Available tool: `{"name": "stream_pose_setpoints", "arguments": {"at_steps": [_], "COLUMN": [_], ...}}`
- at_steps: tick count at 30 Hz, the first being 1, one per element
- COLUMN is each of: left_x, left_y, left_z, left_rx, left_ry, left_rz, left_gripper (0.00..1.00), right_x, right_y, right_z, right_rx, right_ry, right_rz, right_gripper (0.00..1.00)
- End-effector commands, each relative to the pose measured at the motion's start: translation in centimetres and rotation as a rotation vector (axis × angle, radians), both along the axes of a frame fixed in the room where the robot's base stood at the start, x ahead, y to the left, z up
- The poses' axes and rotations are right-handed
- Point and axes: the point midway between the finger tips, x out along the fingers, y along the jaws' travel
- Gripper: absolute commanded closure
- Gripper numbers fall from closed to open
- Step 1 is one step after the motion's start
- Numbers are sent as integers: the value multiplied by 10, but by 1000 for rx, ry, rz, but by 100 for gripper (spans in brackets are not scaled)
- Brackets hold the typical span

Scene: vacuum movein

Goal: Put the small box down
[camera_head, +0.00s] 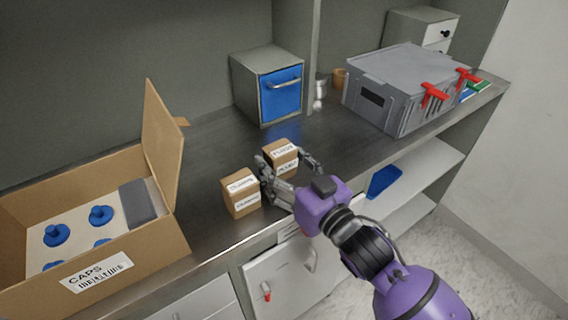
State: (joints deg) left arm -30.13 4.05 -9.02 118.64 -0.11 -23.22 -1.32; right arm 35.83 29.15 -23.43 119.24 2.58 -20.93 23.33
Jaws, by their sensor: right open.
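Two small brown cardboard boxes with white labels stand upright on the dark metal counter (207,165). The small box farther back (280,150) lies between the spread fingers of my right gripper (287,167), resting on the counter as far as I can see. The gripper is open, and part of this box is hidden behind it. The other small box (241,204) stands nearer the front edge, just left of the gripper. I cannot tell whether the left finger touches it. My left gripper is not in view.
A large open cardboard box (166,247) labelled CAPS, with blue caps inside, stands at the left. A cabinet with a blue drawer (281,93) and a grey case with red handles (392,88) stand at the back.

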Motion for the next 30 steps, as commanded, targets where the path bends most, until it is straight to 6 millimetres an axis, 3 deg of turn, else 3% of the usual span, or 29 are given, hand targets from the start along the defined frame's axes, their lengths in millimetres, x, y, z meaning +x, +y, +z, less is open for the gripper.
{"name": "stream_pose_setpoints", "arguments": {"at_steps": [7, 21, 30], "left_x": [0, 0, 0], "left_y": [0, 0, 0], "left_z": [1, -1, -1], "left_rx": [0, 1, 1], "left_ry": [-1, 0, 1], "left_rz": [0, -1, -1], "left_gripper": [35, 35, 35], "right_x": [-10, -85, -98], "right_y": [-7, -61, -70], "right_z": [2, 1, 3], "right_rx": [0, -1, 0], "right_ry": [2, 3, 1], "right_rz": [-1, -1, 0], "right_gripper": [33, 33, 33]}}
